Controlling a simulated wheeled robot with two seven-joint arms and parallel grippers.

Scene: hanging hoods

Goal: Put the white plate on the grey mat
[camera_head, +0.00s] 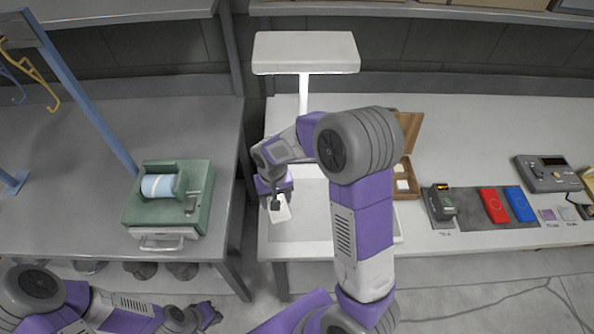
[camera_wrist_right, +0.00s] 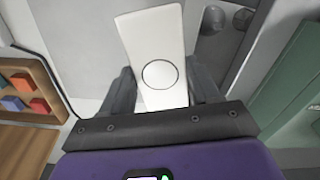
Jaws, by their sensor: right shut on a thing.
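The white plate (camera_head: 281,209) is a small flat piece in the jaws of my right gripper (camera_head: 275,195), above the left part of the table under the lamp. In the right wrist view the plate (camera_wrist_right: 160,45) is a long white piece with a thin dark ring, between the two dark fingers, which are shut on it. A pale grey mat (camera_head: 312,212) lies on the table below; my right arm hides part of it. My left gripper (camera_head: 208,315) is low at the left, away from the plate; its jaws are too small to read.
A white lamp (camera_head: 305,52) stands behind my right arm. A wooden box (camera_head: 407,165) with small blocks is partly hidden by it. To the right, a dark mat (camera_head: 465,210) holds a red case (camera_head: 494,205) and a blue case (camera_head: 519,204). A green machine (camera_head: 168,197) stands on the left table.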

